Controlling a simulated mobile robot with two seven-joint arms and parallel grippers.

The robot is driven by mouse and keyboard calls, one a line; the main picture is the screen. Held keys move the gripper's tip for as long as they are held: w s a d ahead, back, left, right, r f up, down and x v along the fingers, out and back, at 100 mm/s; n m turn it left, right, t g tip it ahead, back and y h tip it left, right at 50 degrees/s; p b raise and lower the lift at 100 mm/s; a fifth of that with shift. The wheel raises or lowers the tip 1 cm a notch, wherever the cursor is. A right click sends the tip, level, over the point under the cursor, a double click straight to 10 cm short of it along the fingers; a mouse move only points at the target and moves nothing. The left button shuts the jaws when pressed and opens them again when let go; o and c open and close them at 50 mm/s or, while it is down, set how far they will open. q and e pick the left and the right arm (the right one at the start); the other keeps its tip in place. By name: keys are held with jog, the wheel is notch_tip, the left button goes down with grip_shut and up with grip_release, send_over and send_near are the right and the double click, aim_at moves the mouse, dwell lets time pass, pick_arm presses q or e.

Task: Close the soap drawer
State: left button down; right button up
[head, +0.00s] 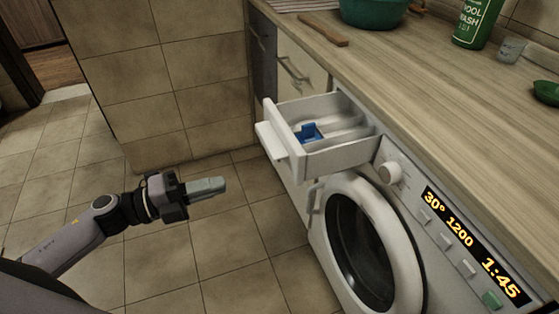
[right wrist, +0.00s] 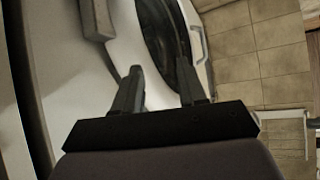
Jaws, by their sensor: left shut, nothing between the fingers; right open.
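The white soap drawer (head: 345,158) is pulled out of the top left of the washing machine (head: 400,205). It has compartments and a blue insert (head: 308,133) inside. My left gripper (head: 222,185) is shut and empty, to the left of the drawer front (head: 270,143) and lower in the picture, with a gap between them. My right gripper (right wrist: 158,88) shows only in the right wrist view. It is open, with the white machine body and the dark round door (right wrist: 158,30) beyond its fingers.
The round door (head: 372,245) of the machine is below the drawer. A wooden countertop (head: 430,65) runs above, holding a green basin (head: 375,10), a green bottle (head: 477,22), a glass (head: 511,49) and a wooden utensil (head: 323,30). Tiled floor (head: 215,250) around my left gripper is clear.

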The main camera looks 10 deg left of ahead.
aim_at(293, 165)
pick_arm(q)
jog(key=p+x, duration=0.1)
jog(key=x, duration=1.2)
jog(key=shift+r, duration=0.1)
jog(key=shift+w+d, duration=0.2)
jog(key=shift+d, duration=0.2)
pick_arm(e)
jog(key=shift+s+d+r, duration=0.15)
jog(key=shift+d+r, duration=0.1)
jog(key=shift+r, duration=0.1)
